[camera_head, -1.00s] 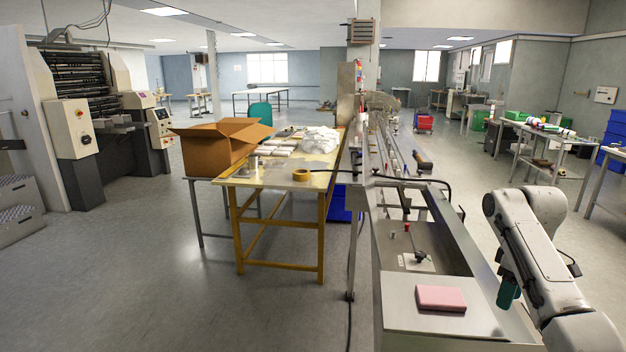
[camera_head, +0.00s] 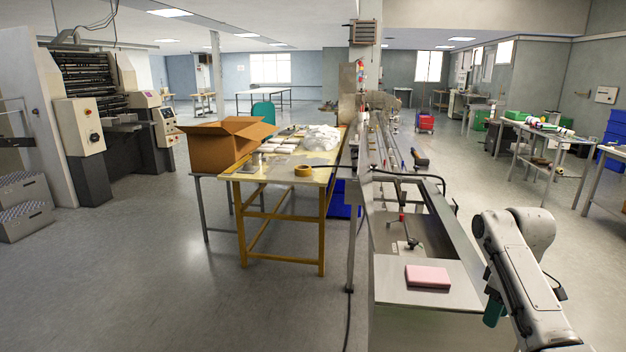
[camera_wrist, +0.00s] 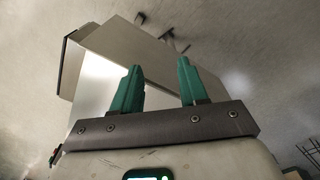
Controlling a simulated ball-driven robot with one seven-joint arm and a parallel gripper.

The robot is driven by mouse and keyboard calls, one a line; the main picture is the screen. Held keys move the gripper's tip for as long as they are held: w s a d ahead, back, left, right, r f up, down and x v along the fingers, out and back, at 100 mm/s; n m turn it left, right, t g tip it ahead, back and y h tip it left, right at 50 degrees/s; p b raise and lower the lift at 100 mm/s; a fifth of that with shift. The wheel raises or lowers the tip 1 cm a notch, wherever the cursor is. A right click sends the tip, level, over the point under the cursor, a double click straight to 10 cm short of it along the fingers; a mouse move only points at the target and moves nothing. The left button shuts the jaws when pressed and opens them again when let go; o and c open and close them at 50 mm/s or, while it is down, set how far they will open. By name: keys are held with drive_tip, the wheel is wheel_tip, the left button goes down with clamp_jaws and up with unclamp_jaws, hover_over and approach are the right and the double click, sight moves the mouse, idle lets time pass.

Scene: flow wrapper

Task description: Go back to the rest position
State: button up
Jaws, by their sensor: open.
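My gripper (camera_wrist: 159,88) shows in the wrist view with two green fingers apart and nothing between them. In the head view my arm stands at the lower right, and a green finger of my gripper (camera_head: 494,311) shows beside the right edge of the metal machine bed (camera_head: 395,290). A pink block (camera_head: 428,276) lies flat on the near end of that bed, to the left of my gripper and apart from it.
A yellow-framed table (camera_head: 262,177) with an open cardboard box (camera_head: 218,150) beside it stands left of the machine. A side table (camera_head: 540,131) with bottles stands at the right. The floor at the left front is clear.

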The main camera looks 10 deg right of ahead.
drive_tip(key=s+a+f, duration=0.6)
drive_tip(key=a+f, duration=0.5)
drive_tip(key=f, duration=0.1)
drive_tip(key=s+a+f+m, duration=0.1)
drive_tip(key=s+a+f, duration=0.15)
drive_tip(key=s, duration=0.25)
drive_tip(key=s+a+f+m+y, duration=0.1)
drive_tip(key=s+a+f, duration=0.15)
drive_tip(key=s, duration=0.25)
drive_tip(key=s+a+f+m, duration=0.1)
drive_tip(key=s+a+f, duration=0.15)
drive_tip(key=s, duration=0.25)
drive_tip(key=s+r+m+h, duration=0.1)
drive_tip(key=s+m, duration=0.1)
drive_tip(key=s, duration=1.7)
drive_tip(key=shift+s+d+r+m+t, duration=0.15)
drive_tip(key=shift+r+m+t, duration=0.05)
drive_tip(key=shift+m+t, duration=0.2)
